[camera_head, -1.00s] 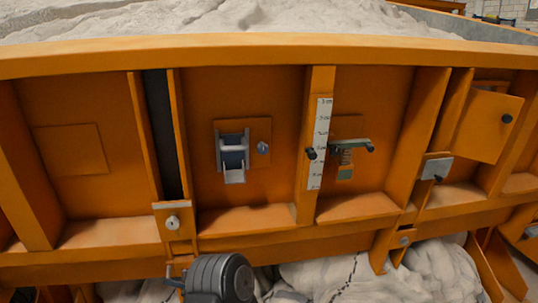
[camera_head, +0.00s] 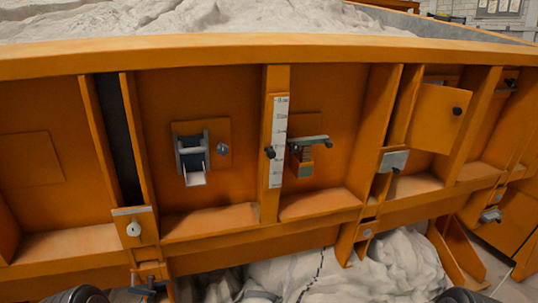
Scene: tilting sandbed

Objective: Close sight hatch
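An orange hatch panel (camera_head: 436,118) with a black knob (camera_head: 457,111) is at the right of the bed's side wall in the head view. I take it to be the sight hatch, though no label shows. It appears to stand out at an angle from the wall, with a recess visible above its top edge. Its hinge is not clear. Neither of my grippers can be made out. Dark rounded shapes at the bottom left (camera_head: 80,295) and bottom right (camera_head: 465,296) are cut off by the frame edge.
A metal bracket (camera_head: 193,158), a white scale strip (camera_head: 278,142) and a lever with a black knob (camera_head: 307,141) are on the wall left of the hatch. Orange ribs (camera_head: 470,125) flank the panel. A latch plate (camera_head: 394,160) sits below left of it.

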